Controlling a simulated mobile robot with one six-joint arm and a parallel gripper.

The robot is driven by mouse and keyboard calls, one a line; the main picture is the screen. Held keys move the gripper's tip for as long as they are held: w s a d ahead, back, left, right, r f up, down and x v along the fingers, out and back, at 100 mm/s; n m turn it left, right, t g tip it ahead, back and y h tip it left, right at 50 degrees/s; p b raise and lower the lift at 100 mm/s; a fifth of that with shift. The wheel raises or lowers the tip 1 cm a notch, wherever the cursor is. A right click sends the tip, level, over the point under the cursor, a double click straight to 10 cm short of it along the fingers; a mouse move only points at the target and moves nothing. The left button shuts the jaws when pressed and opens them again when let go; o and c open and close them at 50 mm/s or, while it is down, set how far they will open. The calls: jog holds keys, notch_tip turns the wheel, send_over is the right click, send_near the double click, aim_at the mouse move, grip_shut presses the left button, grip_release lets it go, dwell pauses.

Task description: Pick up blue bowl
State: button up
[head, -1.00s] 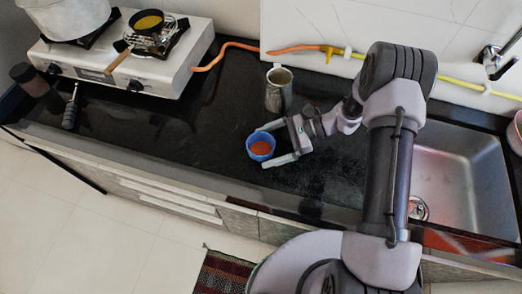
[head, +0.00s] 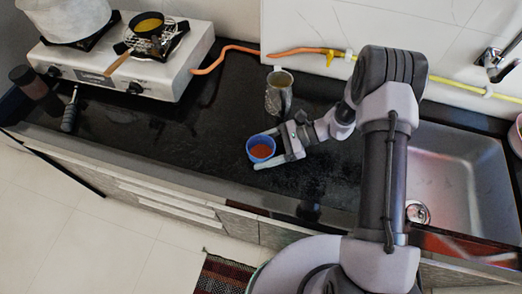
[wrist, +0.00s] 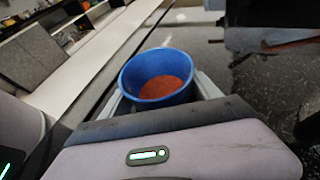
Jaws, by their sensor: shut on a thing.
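The blue bowl (head: 249,150) holds something reddish-orange and is at the middle of the black counter. My gripper (head: 262,150) reaches it from the right, with one finger on its far side and one on its near side. The fingers are shut on the bowl. In the wrist view the blue bowl (wrist: 160,98) sits upright between the fingers, just beyond my gripper's palm. I cannot tell whether its base is clear of the counter.
A metal cup (head: 279,92) stands behind my gripper. A white stove (head: 150,72) with a pot (head: 68,20) and a small pan (head: 147,24) is at the left. A sink (head: 465,190) is at the right. The black counter (head: 190,140) left of the bowl is clear.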

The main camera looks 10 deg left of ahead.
aim_at(261, 154)
jog(key=shift+r, duration=0.45)
notch_tip(261, 154, up, 3)
jog(key=shift+f+p, duration=0.1)
jog(key=shift+p, duration=0.8)
jog(key=s+p, duration=0.1)
jog(key=s, duration=0.4)
jog(key=s+p, duration=0.1)
jog(key=s, duration=0.4)
jog(key=s+r+p, duration=0.1)
jog(key=s, duration=0.5)
jog(key=shift+a, duration=0.2)
jog(key=w+d+m+t, duration=0.1)
jog(key=w, duration=0.1)
jog(key=w+d+r+m+t, duration=0.1)
jog(key=w, duration=0.1)
jog(key=w+d+t, duration=0.1)
jog(key=w, duration=0.2)
jog(key=shift+d+r+m+b, duration=0.25)
jog(key=shift+r+m+b, duration=0.05)
jog(key=shift+m+b, duration=0.1)
jog(key=w+d+r+m+t+h+b, duration=0.1)
jog(key=w+d+r+m+t, duration=0.3)
jog(key=w+d, duration=0.3)
jog(key=w+d+r+m+t+h+b, duration=0.1)
jog(key=w+d+r+m+t, duration=0.3)
jog(key=w+d, duration=0.3)
jog(key=d+r+t, duration=0.1)
jog(key=d, duration=0.2)
